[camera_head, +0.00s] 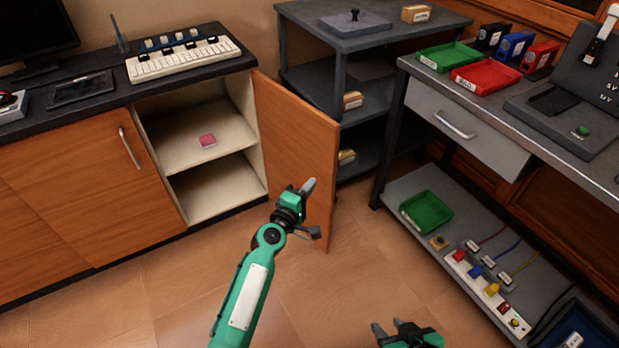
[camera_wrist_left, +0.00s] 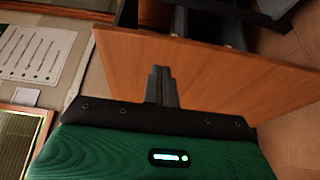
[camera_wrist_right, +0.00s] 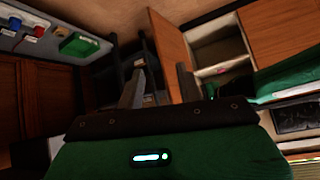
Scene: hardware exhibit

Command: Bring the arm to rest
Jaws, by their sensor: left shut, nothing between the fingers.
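My left arm, green and grey, reaches up from the bottom of the head view. Its gripper (camera_head: 309,185) is in front of the open orange-brown cabinet door (camera_head: 300,140). In the left wrist view the two fingers of the left gripper (camera_wrist_left: 162,76) are together with nothing between them, and the door (camera_wrist_left: 215,75) fills the area beyond them. I cannot tell whether they touch the door. My right gripper (camera_head: 390,328) is low at the bottom edge of the head view. In the right wrist view the fingers of the right gripper (camera_wrist_right: 158,85) are apart and empty.
The open cabinet holds a pink block (camera_head: 207,140) on its shelf. A grey workbench (camera_head: 460,105) with green (camera_head: 447,57) and red (camera_head: 486,76) trays stands at right. Its lower shelf (camera_head: 410,185) carries a green bin (camera_head: 427,211) and plugs. Tiled floor is clear between.

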